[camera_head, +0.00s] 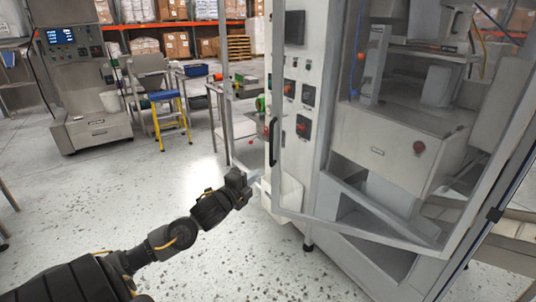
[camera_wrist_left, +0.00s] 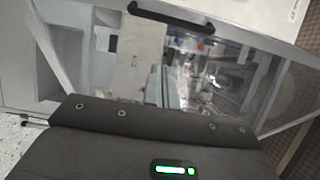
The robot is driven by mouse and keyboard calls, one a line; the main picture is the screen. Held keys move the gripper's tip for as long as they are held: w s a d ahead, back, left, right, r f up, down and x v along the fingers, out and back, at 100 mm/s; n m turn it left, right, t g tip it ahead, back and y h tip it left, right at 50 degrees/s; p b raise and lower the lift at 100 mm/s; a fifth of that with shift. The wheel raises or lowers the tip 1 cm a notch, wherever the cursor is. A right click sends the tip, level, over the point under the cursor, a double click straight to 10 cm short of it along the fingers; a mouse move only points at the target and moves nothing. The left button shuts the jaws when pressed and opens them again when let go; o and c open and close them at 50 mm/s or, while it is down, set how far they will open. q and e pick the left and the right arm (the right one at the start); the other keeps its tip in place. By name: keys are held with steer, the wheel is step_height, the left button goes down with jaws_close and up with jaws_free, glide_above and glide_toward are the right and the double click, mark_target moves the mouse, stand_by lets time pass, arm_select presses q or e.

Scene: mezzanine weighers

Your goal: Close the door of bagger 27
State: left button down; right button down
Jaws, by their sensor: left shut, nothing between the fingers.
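The bagger (camera_head: 395,135) is a tall grey machine on the right of the head view. Its clear-paned door (camera_head: 365,232) has a grey metal frame and stands partly open, with a hinge at the right. A black vertical handle (camera_head: 273,142) sits on the door's free left side; it also shows at the top of the left wrist view (camera_wrist_left: 172,19). My left gripper (camera_head: 247,182) is shut and empty, low and just left of the door's lower free corner. Whether it touches the frame I cannot tell. My right gripper is out of view. No number is readable on the machine.
A control panel with red knobs (camera_head: 289,89) is on the machine's front, seen beside the handle. Another grey machine (camera_head: 85,85) and a yellow step stool (camera_head: 171,122) stand at the back left. The speckled floor around my left arm is clear.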

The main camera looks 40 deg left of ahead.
arm_select(q)
steer(key=w+a+p, duration=0.4)
steer(key=w+p, duration=0.1)
steer(key=w, duration=0.7)
steer(key=shift+w+a, duration=0.15)
steer(key=shift+w, duration=0.15)
